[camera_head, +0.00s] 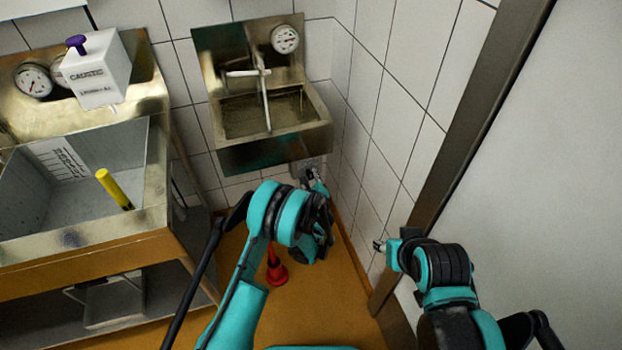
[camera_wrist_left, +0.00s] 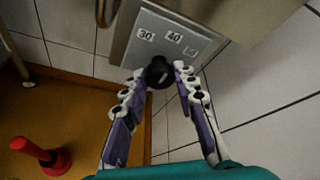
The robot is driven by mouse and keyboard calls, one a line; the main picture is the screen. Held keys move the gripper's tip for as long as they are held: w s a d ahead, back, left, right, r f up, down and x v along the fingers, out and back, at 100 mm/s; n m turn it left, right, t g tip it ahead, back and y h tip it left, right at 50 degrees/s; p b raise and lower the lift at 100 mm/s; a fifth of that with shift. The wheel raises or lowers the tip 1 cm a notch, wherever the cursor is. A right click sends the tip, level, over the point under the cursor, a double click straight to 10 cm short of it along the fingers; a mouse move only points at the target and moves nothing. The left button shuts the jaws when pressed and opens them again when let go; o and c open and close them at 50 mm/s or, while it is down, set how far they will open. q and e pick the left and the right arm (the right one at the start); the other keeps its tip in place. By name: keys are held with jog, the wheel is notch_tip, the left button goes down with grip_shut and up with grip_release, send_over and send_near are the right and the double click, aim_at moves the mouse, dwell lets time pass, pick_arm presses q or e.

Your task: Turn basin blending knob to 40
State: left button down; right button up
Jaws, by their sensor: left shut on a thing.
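The blending knob (camera_wrist_left: 158,76) is a small black round knob with a pale mark, on a grey plate (camera_wrist_left: 150,25) under the basin. The plate carries the labels 30, 40 and a fainter third one. I cannot tell which label the mark points to. The plate also shows in the head view (camera_head: 303,165), below the steel wall basin (camera_head: 280,150). My left gripper (camera_wrist_left: 160,72) is shut on the knob, one fingertip on each side; in the head view its tip (camera_head: 312,176) is small and partly hidden by my arm. My right gripper (camera_head: 380,246) is beside the right wall, its jaws unclear.
A red plunger-like object (camera_head: 276,270) stands on the floor near my left arm; it also shows in the wrist view (camera_wrist_left: 45,158). A steel sink (camera_head: 155,180) is at left, with a white CAUSTIC container (camera_head: 97,75) above. The tiled wall (camera_head: 375,150) is close on the right.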

pick_arm(q)
jog(key=c, duration=1.2)
grip_release()
jog(key=shift+f, duration=0.1)
notch_tip(320, 180, up, 10)
jog(key=shift+r, duration=0.1)
